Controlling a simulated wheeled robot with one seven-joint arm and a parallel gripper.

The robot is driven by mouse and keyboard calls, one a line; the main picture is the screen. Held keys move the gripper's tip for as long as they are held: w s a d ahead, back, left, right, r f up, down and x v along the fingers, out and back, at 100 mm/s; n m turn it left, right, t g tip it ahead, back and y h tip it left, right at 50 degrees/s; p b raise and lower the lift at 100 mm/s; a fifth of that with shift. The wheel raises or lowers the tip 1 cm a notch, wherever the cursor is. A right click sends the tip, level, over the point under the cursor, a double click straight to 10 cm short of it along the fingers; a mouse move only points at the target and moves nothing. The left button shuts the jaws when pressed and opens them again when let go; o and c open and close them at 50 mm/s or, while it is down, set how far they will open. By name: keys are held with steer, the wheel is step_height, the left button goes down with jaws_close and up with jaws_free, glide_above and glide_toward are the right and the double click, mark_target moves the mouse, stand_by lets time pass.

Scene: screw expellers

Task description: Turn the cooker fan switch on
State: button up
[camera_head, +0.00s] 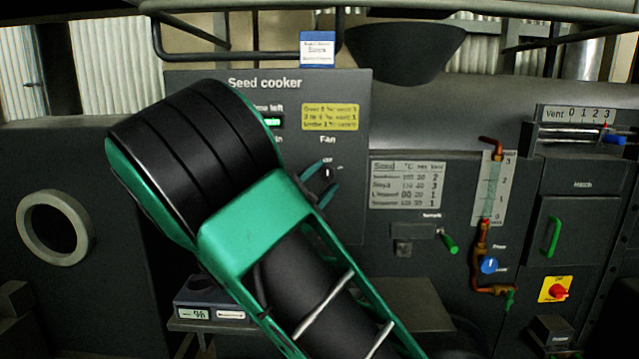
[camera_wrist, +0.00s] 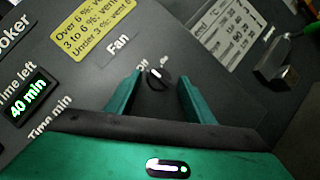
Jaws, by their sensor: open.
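The fan switch (camera_wrist: 159,78) is a small black knob with a pale pointer mark, below the "Fan" label on the dark seed cooker panel (camera_wrist: 75,100). Small position labels stand beside it, and the pointer appears near the label on the left in the wrist view. In the head view the switch (camera_head: 326,173) shows just past my arm. My gripper (camera_wrist: 155,82) is open, with one green finger on each side of the switch. The fingers look apart from the knob; their depth to the panel is hard to tell. My gripper also shows in the head view (camera_head: 327,186).
A yellow vent note (camera_head: 330,117) and a blue-topped tag (camera_head: 317,50) are above the switch. A white seed table (camera_head: 406,185), a green-ended handle (camera_head: 449,243), a sight gauge (camera_head: 490,190) and a red switch (camera_head: 559,291) are to the right. My arm hides part of the panel.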

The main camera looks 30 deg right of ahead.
steer(key=c, duration=1)
steer(key=m, duration=0.2)
steer(key=m+g+y, duration=0.1)
steer(key=m+y, duration=0.1)
steer(key=m, duration=0.1)
steer(key=shift+r+m+g, duration=0.3)
steer(key=shift+g, duration=0.1)
steer(key=m+y, duration=0.1)
steer(key=m, duration=0.1)
steer(key=m+y, duration=0.2)
steer(key=shift+s+d+r, duration=0.1)
steer(key=shift+s+r, duration=0.05)
steer(key=shift+r, duration=0.05)
steer(key=shift+m, duration=0.4)
steer(key=o, duration=1)
